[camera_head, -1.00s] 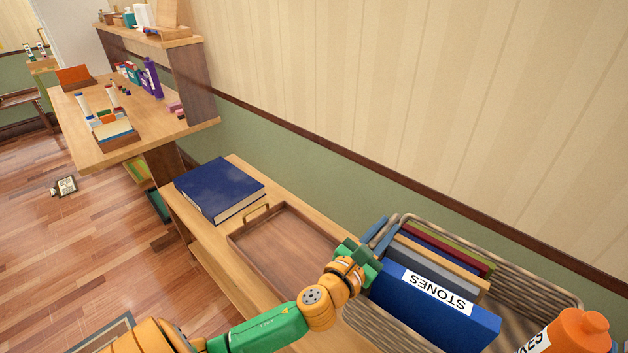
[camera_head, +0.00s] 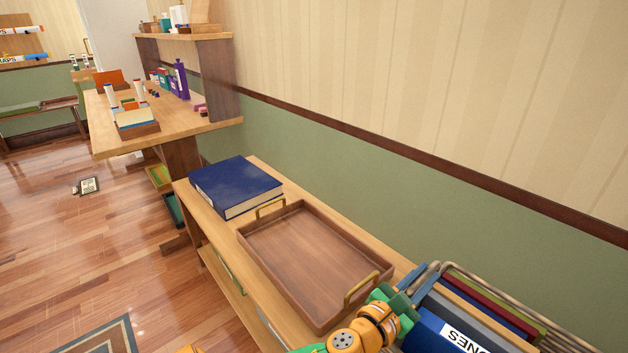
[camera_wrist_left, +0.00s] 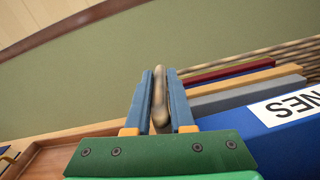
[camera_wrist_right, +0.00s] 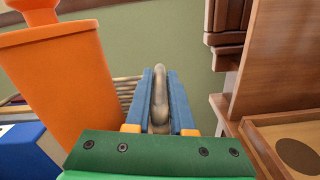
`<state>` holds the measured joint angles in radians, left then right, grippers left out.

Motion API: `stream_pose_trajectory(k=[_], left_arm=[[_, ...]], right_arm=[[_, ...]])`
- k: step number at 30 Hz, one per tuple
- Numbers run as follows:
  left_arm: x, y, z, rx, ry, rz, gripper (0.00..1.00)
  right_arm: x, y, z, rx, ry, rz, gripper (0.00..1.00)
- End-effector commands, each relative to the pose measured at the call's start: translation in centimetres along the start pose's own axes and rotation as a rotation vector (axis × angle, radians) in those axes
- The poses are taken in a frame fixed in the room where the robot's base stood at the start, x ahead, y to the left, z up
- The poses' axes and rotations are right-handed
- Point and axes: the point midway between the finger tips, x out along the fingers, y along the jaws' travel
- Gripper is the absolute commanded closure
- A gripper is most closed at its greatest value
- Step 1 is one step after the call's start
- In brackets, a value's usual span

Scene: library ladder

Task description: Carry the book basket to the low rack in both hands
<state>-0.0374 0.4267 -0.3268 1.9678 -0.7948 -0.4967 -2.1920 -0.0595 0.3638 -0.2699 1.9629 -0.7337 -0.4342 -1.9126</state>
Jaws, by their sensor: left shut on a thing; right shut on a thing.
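The wicker book basket (camera_head: 545,335) is at the lower right of the head view, partly cut off by the frame. It holds several upright books, one a blue volume (camera_head: 430,335) with a white label. My left gripper (camera_head: 425,285) is shut on the basket's near-left handle, and the left wrist view shows the handle (camera_wrist_left: 160,105) between the fingers. In the right wrist view my right gripper (camera_wrist_right: 160,90) is shut on the other handle (camera_wrist_right: 160,105). The right gripper is outside the head view. Whether the basket rests on anything is hidden.
A low wooden unit (camera_head: 225,240) along the wall bears a thick blue book (camera_head: 237,186) and a brown tray (camera_head: 315,260) with brass handles. A desk (camera_head: 170,128) with small items stands beyond. An orange object (camera_wrist_right: 60,80) is beside my right gripper.

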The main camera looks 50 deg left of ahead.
Motion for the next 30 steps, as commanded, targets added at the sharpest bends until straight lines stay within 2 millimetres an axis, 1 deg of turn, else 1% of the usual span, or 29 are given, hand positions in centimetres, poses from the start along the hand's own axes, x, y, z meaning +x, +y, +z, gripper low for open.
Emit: stream_pose_trajectory(k=[2,8,20,21,23,24,30], left_arm=[[0.0,-0.2,0.3,0.000,-0.008,-0.005,1.00],[0.0,-0.3,-0.6,0.000,-0.008,-0.005,1.00],[0.0,-1.1,-4.3,0.000,-0.008,-0.005,1.00],[0.0,-1.1,-4.6,-0.001,-0.002,-0.005,0.76],[0.0,-1.0,-4.1,-0.001,-0.002,-0.005,0.60],[0.0,-1.0,-4.1,-0.001,-0.002,-0.005,0.49],[0.0,-0.9,-4.1,0.000,-0.001,-0.002,0.49]], right_arm=[[0.0,0.2,0.2,0.003,-0.005,0.007,1.00],[0.0,0.1,-0.7,0.003,-0.005,0.007,1.00],[0.0,-0.7,-4.3,0.003,-0.005,0.007,1.00],[0.0,-0.8,-4.6,0.003,0.000,0.005,0.76],[0.0,-0.7,-4.2,0.003,0.000,0.004,0.60],[0.0,-0.7,-4.2,0.003,0.000,0.004,0.49],[0.0,-0.8,-4.2,0.001,0.000,0.002,0.48]])
